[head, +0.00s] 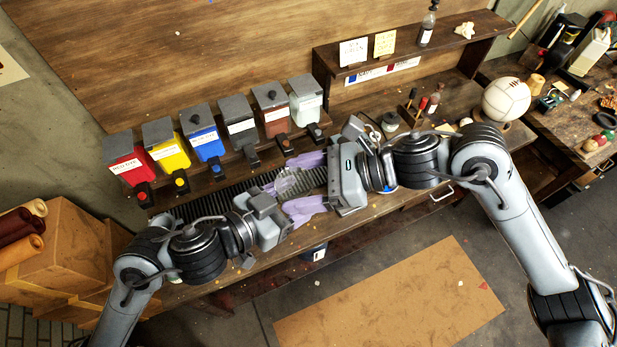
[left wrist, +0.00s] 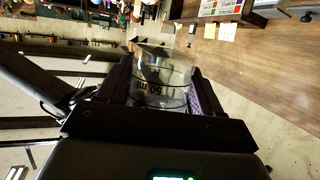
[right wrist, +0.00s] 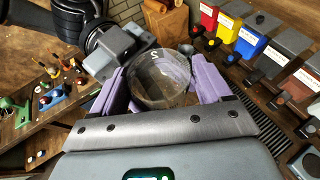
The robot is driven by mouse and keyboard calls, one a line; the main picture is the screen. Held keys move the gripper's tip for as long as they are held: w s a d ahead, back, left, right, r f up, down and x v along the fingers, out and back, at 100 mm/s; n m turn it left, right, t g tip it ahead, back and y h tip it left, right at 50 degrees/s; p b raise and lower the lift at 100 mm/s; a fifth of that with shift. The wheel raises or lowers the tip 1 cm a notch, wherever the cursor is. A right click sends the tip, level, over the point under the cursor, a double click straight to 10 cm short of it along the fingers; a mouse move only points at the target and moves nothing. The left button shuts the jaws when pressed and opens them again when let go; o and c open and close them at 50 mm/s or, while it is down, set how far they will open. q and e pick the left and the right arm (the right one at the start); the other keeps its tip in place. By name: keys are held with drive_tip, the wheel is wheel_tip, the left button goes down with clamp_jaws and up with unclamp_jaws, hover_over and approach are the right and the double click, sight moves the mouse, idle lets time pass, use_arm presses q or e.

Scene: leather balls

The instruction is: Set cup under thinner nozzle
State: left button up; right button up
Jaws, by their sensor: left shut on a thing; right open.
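A clear plastic cup (head: 292,183) is held above the black ribbed grate (head: 220,201) in front of the dispensers. My left gripper (left wrist: 163,88) is shut on the cup; the left wrist view shows its volume marking between the purple fingers. My right gripper (head: 300,184) is open, its purple fingers on either side of the cup. In the right wrist view the cup's round outline (right wrist: 160,78) lies between them; I cannot tell if they touch it. The pale, whitish dispenser (head: 306,97) stands at the right end of the row, its dark nozzle (head: 315,131) below. Its label is too small to read.
Red (head: 127,164), yellow (head: 166,152), blue (head: 203,138), dark grey (head: 238,120) and brown (head: 271,106) dispensers stand close left of the pale one. A raised shelf (head: 460,40) with notes and a bottle is behind right. A leather ball (head: 505,99) stands farther right.

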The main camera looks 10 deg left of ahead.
drive_tip(key=c, duration=0.6)
use_arm(q)
drive_tip(key=o, duration=1.2)
use_arm(e)
drive_tip(key=shift+c, duration=0.9)
use_arm(q)
drive_tip(key=shift+f, duration=0.1)
